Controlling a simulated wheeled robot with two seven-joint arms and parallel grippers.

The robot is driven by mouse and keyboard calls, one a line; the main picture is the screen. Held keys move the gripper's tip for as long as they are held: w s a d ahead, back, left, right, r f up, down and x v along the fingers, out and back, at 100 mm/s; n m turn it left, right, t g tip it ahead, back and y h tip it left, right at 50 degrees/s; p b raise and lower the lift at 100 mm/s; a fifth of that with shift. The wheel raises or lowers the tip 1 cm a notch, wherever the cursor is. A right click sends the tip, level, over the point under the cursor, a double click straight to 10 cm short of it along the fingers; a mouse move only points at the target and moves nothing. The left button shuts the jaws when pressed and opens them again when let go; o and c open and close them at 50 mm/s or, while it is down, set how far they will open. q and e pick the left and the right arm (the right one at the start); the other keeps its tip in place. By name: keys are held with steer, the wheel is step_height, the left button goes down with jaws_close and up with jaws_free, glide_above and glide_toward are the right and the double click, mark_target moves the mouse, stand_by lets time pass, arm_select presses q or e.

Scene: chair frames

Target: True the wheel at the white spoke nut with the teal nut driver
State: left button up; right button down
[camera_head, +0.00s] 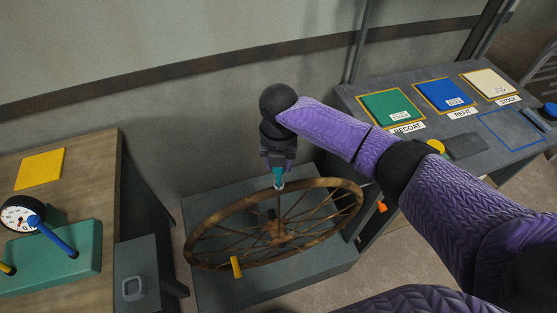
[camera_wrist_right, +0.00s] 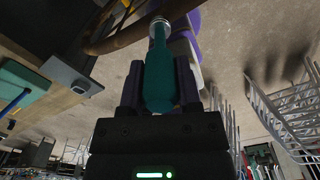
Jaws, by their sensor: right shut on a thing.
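The rusty spoked wheel (camera_head: 357,203) lies tilted on a low grey stand (camera_head: 210,288) in the head view. My right gripper (camera_head: 278,168) is above its far rim, shut on the teal nut driver (camera_head: 278,177). The driver points down, its tip at or very near the rim. In the right wrist view the driver (camera_wrist_right: 160,78) sits between the fingers, its silver end beside the brown rim (camera_wrist_right: 122,42). A pale spot shows at the tip; I cannot tell the white spoke nut from the driver's end. My left gripper is out of view.
A wooden bench (camera_head: 75,185) at left holds a yellow square (camera_head: 40,169) and a teal block (camera_head: 50,270) with a dial gauge (camera_head: 17,214). A grey bench (camera_head: 365,95) at right carries green, blue and cream panels. A yellow piece (camera_head: 236,267) is at the near rim.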

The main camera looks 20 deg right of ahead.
steer(key=m, duration=0.3)
step_height(320, 180, up, 5)
steer(key=p, duration=0.5)
steer(key=shift+f, duration=0.25)
